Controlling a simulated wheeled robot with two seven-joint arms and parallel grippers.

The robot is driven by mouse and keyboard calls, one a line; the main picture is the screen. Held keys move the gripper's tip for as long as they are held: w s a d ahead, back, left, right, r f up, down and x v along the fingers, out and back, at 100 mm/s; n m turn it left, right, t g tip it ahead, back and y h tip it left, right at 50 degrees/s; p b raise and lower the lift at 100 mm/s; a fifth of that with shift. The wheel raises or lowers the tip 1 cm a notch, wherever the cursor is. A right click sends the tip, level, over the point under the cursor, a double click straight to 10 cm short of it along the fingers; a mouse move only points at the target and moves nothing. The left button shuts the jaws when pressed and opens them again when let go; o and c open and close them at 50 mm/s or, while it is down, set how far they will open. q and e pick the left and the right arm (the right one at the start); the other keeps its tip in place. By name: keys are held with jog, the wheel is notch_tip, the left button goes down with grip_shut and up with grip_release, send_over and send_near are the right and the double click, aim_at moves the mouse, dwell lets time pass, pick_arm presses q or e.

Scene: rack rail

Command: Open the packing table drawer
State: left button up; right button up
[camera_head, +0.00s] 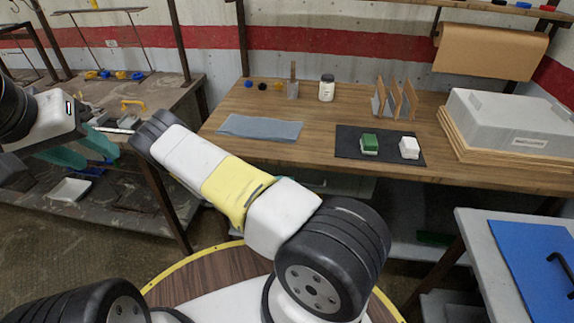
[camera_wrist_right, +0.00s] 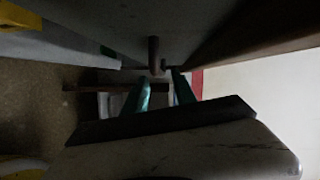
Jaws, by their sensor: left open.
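The packing table (camera_head: 320,120) has a wooden top and stands ahead in the head view. A pale panel (camera_head: 330,185) shows under its front edge, partly hidden by my arm; I cannot tell if it is the drawer front. In the right wrist view, a dark bar like a handle (camera_wrist_right: 153,52) sticks out from a shaded grey surface. My right gripper (camera_wrist_right: 163,90) has its two teal fingers apart, with the bar just beyond the tips and nothing clearly held. It is hidden in the head view. My left gripper (camera_head: 88,150) is open and empty at the left.
On the table are a blue-grey sheet (camera_head: 260,128), a white jar (camera_head: 327,88), a dark mat (camera_head: 380,146) with green and white items, and a grey box (camera_head: 515,125). A cluttered workbench (camera_head: 180,95) stands left. A blue-topped stand (camera_head: 535,265) is at right.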

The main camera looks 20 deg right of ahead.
aim_at(301, 184)
jog(key=d, duration=0.3)
jog(key=s+d, duration=0.1)
jog(key=d, duration=0.1)
jog(key=shift+d+f, duration=0.2)
grip_shut()
jog(key=shift+a, duration=0.1)
dwell(1.1)
